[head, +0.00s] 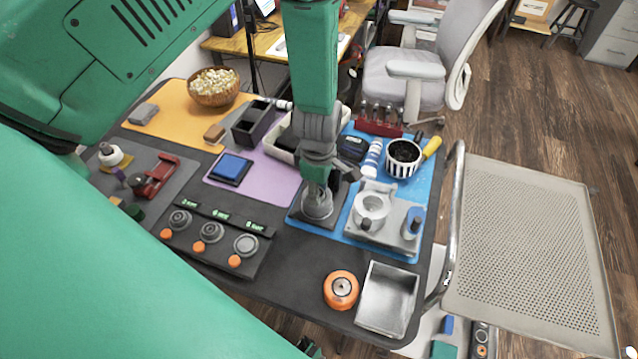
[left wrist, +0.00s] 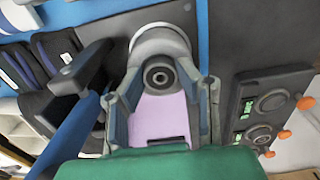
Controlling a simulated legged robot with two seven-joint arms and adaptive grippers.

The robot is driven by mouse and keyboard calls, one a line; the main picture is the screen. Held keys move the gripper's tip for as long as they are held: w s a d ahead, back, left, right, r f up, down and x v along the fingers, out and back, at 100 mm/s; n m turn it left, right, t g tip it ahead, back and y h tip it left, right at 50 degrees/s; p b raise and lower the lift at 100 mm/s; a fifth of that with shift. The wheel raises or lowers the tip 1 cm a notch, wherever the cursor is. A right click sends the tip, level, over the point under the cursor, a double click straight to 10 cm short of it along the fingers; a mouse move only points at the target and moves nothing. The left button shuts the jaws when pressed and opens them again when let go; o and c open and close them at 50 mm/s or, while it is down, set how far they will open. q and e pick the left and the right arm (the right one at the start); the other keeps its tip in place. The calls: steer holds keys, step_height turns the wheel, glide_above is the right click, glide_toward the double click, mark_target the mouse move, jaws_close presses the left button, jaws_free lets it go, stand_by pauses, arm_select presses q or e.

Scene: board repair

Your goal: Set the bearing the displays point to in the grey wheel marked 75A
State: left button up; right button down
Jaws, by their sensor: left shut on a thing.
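My left gripper (head: 318,182) is shut, pointing down over a dark plate on the table's middle. In the left wrist view a dark ring-shaped bearing (left wrist: 158,77) sits between its fingertips. A pale grey round piece (left wrist: 160,40) is right behind the bearing; in the head view a grey round piece (head: 317,206) is directly under the fingers. It looks like the wheel, but no 75A marking is readable. Whether bearing and wheel touch is unclear. The display board (head: 218,250) has green displays, grey round seats and orange knobs. My right gripper is not in view.
A pale fixture with a grey ring (head: 372,207) stands right of the gripper on the blue mat. An orange wheel (head: 340,290) and a metal tray (head: 388,300) lie at the front edge. A striped cup (head: 403,158) and a popcorn bowl (head: 214,86) stand farther back.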

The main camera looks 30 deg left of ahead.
arm_select(q)
steer(key=shift+s+f, duration=0.1)
steer(key=o, duration=0.9)
steer(key=o, duration=0.4)
steer(key=shift+o, duration=0.2)
steer(key=shift+r+p, duration=1.9)
steer(key=shift+r, duration=0.15)
steer(key=shift+w+r+p, duration=0.15)
steer(key=shift+r+p, duration=0.55)
steer(key=shift+r, duration=0.1)
steer(key=shift+w+r+p, duration=0.1)
steer(key=shift+r+p, duration=0.55)
steer(key=shift+r, duration=0.15)
steer(key=shift+r, duration=0.1)
